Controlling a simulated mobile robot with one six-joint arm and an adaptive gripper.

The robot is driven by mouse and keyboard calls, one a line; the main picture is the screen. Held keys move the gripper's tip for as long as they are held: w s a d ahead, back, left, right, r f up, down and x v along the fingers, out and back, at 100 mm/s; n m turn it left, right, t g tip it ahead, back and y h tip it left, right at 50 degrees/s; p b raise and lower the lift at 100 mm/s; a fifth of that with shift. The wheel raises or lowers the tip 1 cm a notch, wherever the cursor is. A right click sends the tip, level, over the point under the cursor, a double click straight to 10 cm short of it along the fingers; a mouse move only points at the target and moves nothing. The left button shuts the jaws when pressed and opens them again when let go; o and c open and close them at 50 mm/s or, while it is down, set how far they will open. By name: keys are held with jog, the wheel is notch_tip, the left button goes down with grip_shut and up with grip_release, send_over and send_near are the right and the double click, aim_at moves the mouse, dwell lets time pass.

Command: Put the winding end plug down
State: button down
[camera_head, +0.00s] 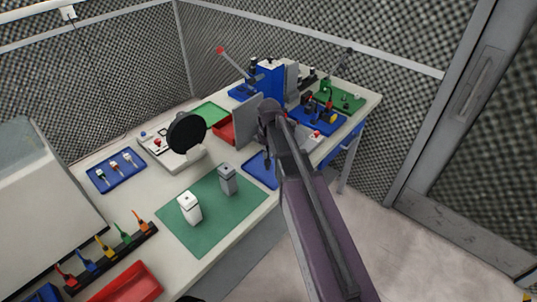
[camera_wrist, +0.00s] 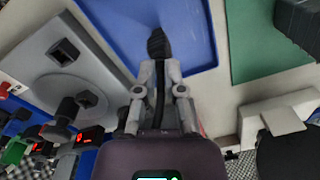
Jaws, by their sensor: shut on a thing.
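My gripper (camera_wrist: 158,50) is over the blue tray (camera_wrist: 105,12) in the wrist view, with its fingers closed together. I cannot tell the height above the tray. In the head view the blue tray (camera_head: 258,172) lies right of the green mat (camera_head: 196,240), partly behind my arm.
A grey fixture with a round recess (camera_wrist: 62,52) stands left of the tray in the wrist view. The green mat (camera_wrist: 255,60) is to the right.

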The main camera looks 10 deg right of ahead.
jog(key=shift+f, duration=0.1)
jog(key=c, duration=0.7)
grip_release()
jog(key=shift+c, duration=0.2)
notch_tip(320, 180, up, 12)
jog(key=p, duration=1.2)
jog(key=shift+d, duration=0.2)
jog(key=s+m, duration=0.3)
jog(key=s, duration=1.3)
jog(key=shift+s, duration=0.2)
jog(key=shift+d, duration=0.1)
